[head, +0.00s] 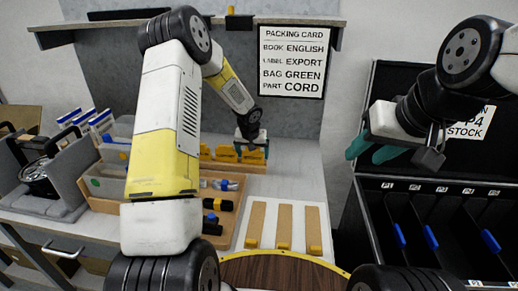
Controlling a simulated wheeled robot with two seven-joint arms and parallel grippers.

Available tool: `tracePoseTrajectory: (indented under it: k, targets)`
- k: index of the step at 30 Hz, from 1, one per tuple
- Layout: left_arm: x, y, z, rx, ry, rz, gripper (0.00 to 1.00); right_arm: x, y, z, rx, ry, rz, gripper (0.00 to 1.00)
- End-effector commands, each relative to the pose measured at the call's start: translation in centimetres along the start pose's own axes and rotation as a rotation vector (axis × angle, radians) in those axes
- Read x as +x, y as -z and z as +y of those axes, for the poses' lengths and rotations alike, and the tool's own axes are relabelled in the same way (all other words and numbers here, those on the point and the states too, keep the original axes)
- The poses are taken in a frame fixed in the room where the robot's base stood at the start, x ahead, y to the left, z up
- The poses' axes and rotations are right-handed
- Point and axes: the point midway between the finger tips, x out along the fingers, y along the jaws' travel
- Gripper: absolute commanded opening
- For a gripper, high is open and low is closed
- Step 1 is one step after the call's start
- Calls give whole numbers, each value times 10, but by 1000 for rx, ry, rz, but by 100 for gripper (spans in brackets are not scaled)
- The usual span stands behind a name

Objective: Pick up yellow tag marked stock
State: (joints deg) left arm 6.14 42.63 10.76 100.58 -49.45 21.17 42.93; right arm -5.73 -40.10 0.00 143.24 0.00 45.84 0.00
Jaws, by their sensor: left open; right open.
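Several yellow tags (224,153) stand in a row in a wooden rack at the back of the bench. Their markings are too small to read, so I cannot tell which one says stock. My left gripper (252,146) is over the right end of this row, open, and partly hides the tags there. I cannot tell if it touches one. My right gripper (371,153), with teal fingers, is open and empty in front of the dark cabinet, well to the right of the tags.
A packing card (292,62) hangs on the back panel. A dark cabinet (375,95) at right has a sign reading P4 STOCK (474,124) and slots with blue tabs. A white board (269,226) with three tan strips lies in front. Trays and bins (95,188) crowd the left.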

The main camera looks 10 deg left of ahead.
Motion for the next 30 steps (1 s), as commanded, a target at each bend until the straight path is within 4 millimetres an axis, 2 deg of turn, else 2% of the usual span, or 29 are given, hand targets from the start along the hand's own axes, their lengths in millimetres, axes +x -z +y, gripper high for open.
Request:
tracePoseTrajectory:
  k: [4,5,9,11,22,29,30]
  targets:
    - [0,0,0,0,0,0,87,0,0,0,0,0,0,42]
    - [0,0,0,0,0,0,83,0,0,0,0,0,0,42]
    - [0,0,0,0,0,0,56,0,0,0,0,0,0,42]
    - [0,0,0,0,0,0,46,0,0,0,0,0,0,42]
    - [-6,3,0,-1,1,2,46,0,0,0,0,0,0,42]
    - [-32,14,0,-1,1,3,46,0,0,0,0,0,0,42]
    - [-37,12,5,3,-1,1,46,0,0,0,0,0,0,42]
